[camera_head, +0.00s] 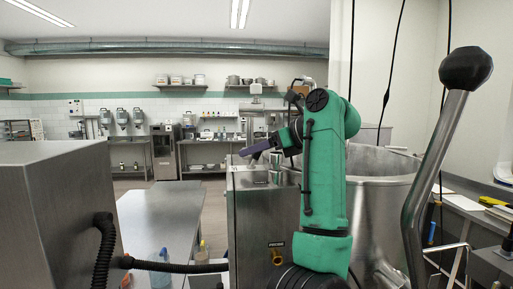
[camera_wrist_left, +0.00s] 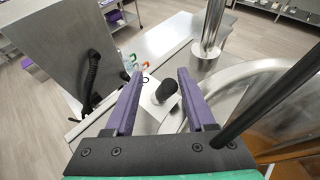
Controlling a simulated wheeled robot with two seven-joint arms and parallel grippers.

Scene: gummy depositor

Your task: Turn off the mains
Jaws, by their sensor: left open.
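My left gripper (camera_head: 258,149) is at the end of the green arm, above the top of a steel cabinet (camera_head: 250,210). In the left wrist view my left gripper (camera_wrist_left: 158,85) has its two purple fingers apart with nothing held. A black knob (camera_wrist_left: 167,92) shows between the fingers, over pale steel. I cannot tell its distance from them, nor whether it is the mains switch. No readable mains label shows. The cabinet front has a small label that seems to read PROBE (camera_head: 275,245) above a brass-coloured fitting (camera_head: 278,258). My right gripper is out of view.
A large steel vessel (camera_head: 385,185) stands right of the cabinet. A thick steel lever with a black ball (camera_head: 466,68) rises at the right front. A steel housing with a black hose (camera_head: 103,240) is at the left. A steel table (camera_head: 165,212) lies between.

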